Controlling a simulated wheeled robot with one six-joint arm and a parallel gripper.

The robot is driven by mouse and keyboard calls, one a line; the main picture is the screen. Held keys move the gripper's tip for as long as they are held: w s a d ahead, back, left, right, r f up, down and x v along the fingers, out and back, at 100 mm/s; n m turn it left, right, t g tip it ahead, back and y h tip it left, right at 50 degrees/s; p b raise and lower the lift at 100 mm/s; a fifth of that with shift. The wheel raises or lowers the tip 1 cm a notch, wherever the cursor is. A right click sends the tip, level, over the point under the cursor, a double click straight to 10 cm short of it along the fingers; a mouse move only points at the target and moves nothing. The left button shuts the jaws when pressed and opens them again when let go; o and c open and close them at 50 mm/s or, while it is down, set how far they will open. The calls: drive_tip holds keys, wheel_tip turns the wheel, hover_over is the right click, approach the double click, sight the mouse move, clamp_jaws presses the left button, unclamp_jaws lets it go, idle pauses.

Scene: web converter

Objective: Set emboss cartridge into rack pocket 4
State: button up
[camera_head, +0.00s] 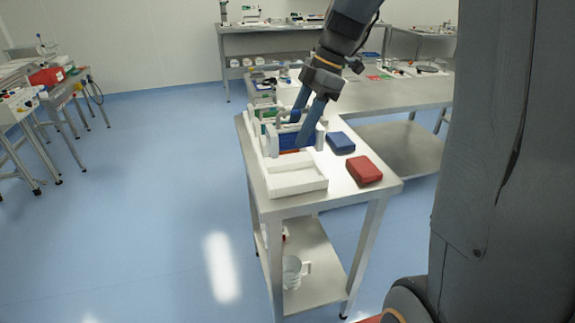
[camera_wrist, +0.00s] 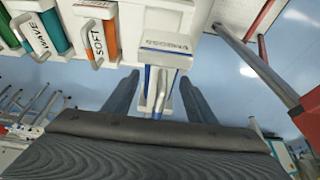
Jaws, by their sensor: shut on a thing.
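The emboss cartridge (camera_wrist: 170,45) has a white top with a label reading EMBOSS upside down, a blue body and a handle (camera_wrist: 157,105). My gripper (camera_wrist: 160,78) is shut on it, one finger on each side of the handle. In the head view my gripper (camera_head: 299,131) points down over the white rack, and the blue cartridge body (camera_head: 290,141) shows between the fingers. The white rack (camera_wrist: 130,12) holds a green WAVE cartridge (camera_wrist: 52,32) and an orange SOFT cartridge (camera_wrist: 108,38) left of the emboss cartridge. I cannot tell how deep the emboss cartridge sits; pocket numbers are not readable.
An empty-looking white tray (camera_head: 297,188) lies in front of the rack on the steel table (camera_head: 330,200). A blue box (camera_head: 341,143) and a red box (camera_head: 365,171) lie to its right. The far bench (camera_head: 395,95) holds small items.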

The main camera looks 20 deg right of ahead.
drive_tip(key=shift+w+f, duration=0.1)
drive_tip(key=shift+w, duration=0.25)
wheel_tip(320, 180, down, 10)
drive_tip(key=shift+r+p, duration=0.15)
drive_tip(key=shift+p, duration=1.1)
drive_tip(key=o, duration=1.4)
drive_tip(key=b+v, duration=0.3)
drive_tip(key=v, duration=0.9)
